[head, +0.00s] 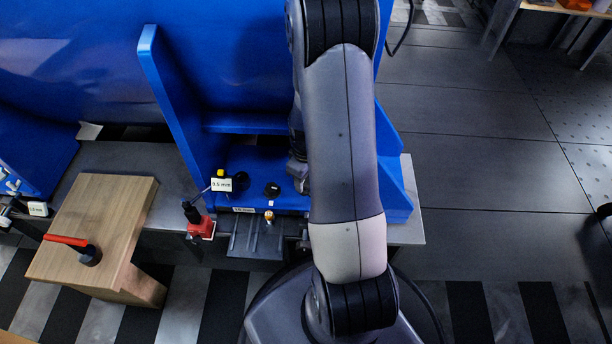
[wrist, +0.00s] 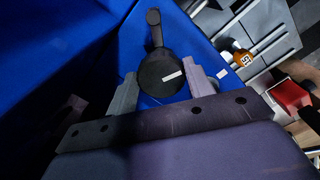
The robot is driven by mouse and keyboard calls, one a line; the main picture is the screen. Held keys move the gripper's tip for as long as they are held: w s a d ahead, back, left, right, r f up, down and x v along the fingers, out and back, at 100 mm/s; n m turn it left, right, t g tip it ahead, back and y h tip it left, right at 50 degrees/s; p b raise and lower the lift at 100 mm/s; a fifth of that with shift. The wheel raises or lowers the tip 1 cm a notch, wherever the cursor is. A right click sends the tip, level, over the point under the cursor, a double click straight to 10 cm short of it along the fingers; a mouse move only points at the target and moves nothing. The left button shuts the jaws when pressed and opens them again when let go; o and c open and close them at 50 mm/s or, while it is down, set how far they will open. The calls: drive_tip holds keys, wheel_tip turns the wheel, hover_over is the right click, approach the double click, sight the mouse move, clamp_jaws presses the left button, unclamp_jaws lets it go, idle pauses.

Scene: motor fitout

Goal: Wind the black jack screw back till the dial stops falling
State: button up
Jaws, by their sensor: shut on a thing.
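In the wrist view the black jack screw (wrist: 160,82) shows a round black head with a white mark and a short crank arm pointing up and slightly left. My gripper (wrist: 160,72) has one grey finger on each side of the head and is shut on it. A dial indicator's stand with a red base (head: 201,229) is left of the blue motor foot (head: 250,200). A tag reading 0.5 mm (head: 222,185) shows beside it. I cannot read a dial face or needle.
A black round knob (head: 272,188) sits on the blue foot. A tall blue rib (head: 168,95) rises left of it. A wooden block (head: 110,210) with a red-handled tool (head: 68,241) stands at left. Open floor (head: 470,130) lies at right.

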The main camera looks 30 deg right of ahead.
drive_tip(key=o, duration=1)
drive_tip(key=shift+r, duration=0.1)
wheel_tip(320, 180, up, 11)
drive_tip(key=p, duration=0.3)
drive_tip(key=shift+p, duration=0.35)
idle(0.8)
